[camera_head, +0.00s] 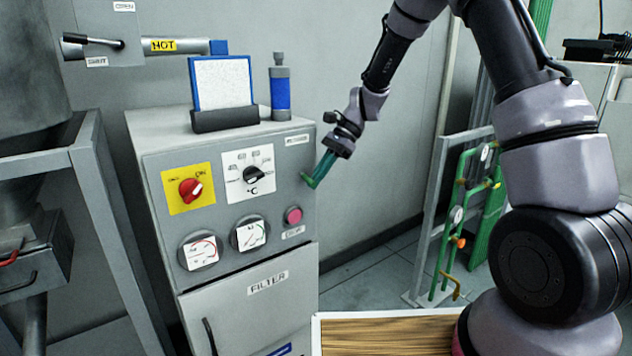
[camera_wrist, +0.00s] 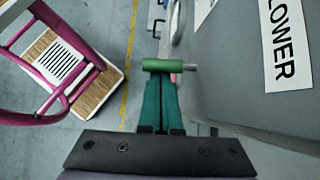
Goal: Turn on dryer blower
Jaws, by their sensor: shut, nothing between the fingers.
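The dryer cabinet (camera_head: 225,145) is a grey box with a panel on its front. A yellow plate (camera_head: 178,206) there, with small lettering that seems to include ON, carries a red rotary knob (camera_head: 191,189). My gripper (camera_head: 317,176) has dark green fingers, shut and empty, beside the cabinet's right edge. In the wrist view a light green sleeve (camera_wrist: 163,65) on a short grey rod lies across the fingertips (camera_wrist: 160,80). It looks like a lever handle; whether they touch is unclear. A label (camera_wrist: 284,45) partly reads "LOWER" on the grey surface at right.
The panel also has a white dial (camera_head: 248,174), two round gauges (camera_head: 249,234) and a pink button (camera_head: 293,215). A framed card (camera_head: 222,83) and a blue-banded bottle (camera_head: 281,93) stand on top. Green pipework (camera_head: 478,200) stands at right, with open floor between.

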